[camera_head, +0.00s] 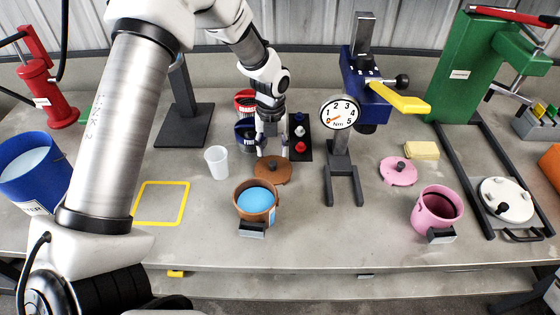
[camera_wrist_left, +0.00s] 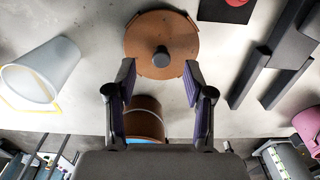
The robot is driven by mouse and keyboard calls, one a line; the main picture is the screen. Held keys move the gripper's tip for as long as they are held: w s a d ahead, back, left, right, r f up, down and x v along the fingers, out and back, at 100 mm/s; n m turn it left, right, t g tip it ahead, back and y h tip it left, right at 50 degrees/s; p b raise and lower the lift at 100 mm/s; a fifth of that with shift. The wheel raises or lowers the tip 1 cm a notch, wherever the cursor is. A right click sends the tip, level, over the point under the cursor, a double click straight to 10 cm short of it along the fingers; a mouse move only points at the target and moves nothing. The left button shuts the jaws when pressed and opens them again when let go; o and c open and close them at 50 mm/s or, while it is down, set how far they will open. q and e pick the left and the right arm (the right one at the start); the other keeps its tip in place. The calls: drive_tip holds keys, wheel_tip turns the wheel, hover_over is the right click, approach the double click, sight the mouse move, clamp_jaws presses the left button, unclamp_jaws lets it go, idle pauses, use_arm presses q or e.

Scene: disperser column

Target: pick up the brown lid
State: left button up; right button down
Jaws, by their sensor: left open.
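The brown lid (camera_head: 272,171) lies flat on the grey bench behind the brown pot (camera_head: 243,213). It is a round disc with a dark knob on top, and it also shows in the left wrist view (camera_wrist_left: 180,45). My left gripper (camera_head: 270,145) is above the lid, with its fingers pointing down. In the left wrist view my left gripper (camera_wrist_left: 158,85) is open, with nothing between its fingers; the knob appears just beyond the fingertips. The brown pot holds blue liquid; it is partly hidden in the wrist view. My right gripper is not in view.
A white cup (camera_head: 216,162) stands left of the lid. A torque gauge stand (camera_head: 341,160) is to the right, then a pink lid (camera_head: 398,171) and pink pot (camera_head: 437,208). A yellow square (camera_head: 161,203) marks bare bench.

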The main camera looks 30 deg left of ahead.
sight(273, 163)
use_arm(q)
drive_tip(key=shift+s+d+f+p, duration=0.25)
drive_tip(key=shift+s+f+p, duration=0.15)
drive_tip(key=shift+s+f, duration=0.45)
drive_tip(key=f, duration=0.1)
drive_tip(key=w+f, duration=0.1)
drive_tip(key=f, duration=0.1)
drive_tip(key=shift+w+f, duration=0.1)
drive_tip(key=shift+f, duration=0.15)
drive_tip(key=shift+w+f, duration=0.15)
drive_tip(key=shift+f, duration=0.1)
drive_tip(key=shift+s+r, duration=0.2)
drive_tip(key=shift+s, duration=0.05)
drive_tip(key=shift+c, duration=0.8)
drive_tip(key=c, duration=0.5)
clamp_jaws()
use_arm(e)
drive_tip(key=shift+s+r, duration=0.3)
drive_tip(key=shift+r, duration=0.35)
use_arm(q)
drive_tip(key=shift+r, duration=0.1)
